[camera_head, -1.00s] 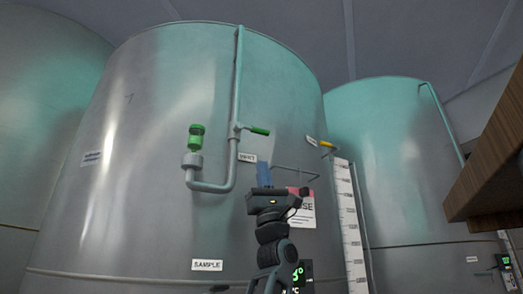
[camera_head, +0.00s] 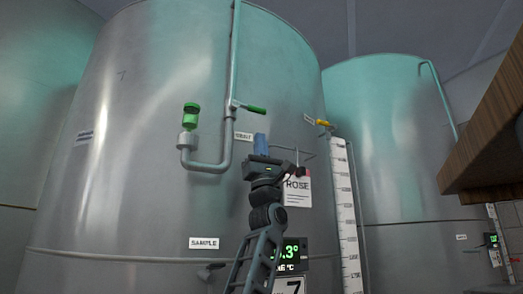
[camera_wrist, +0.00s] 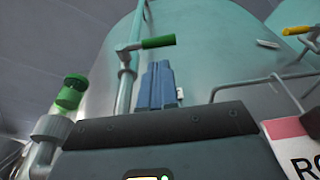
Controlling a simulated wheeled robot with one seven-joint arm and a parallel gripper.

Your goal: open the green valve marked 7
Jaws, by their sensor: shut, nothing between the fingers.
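A green lever handle (camera_head: 254,109) sits on the grey vertical pipe of the large steel tank (camera_head: 150,120); it points right, nearly level. A plate with a 7 (camera_head: 290,287) is low on the tank, partly cut off by the picture's edge. I see no number on the lever itself. My gripper (camera_head: 260,140) has blue fingers, shut and empty, pointing up just below the lever and apart from it in the head view. In the wrist view the lever (camera_wrist: 158,42) shows above the fingertips (camera_wrist: 158,66).
A green-topped fitting (camera_head: 190,117) joins the pipe's bent lower end, left of the lever. A yellow lever (camera_head: 323,123) and white level scale (camera_head: 345,210) stand to the right. A pink-topped ROSE sign (camera_head: 297,188) is beside my arm. A wooden edge (camera_head: 485,150) juts in at right.

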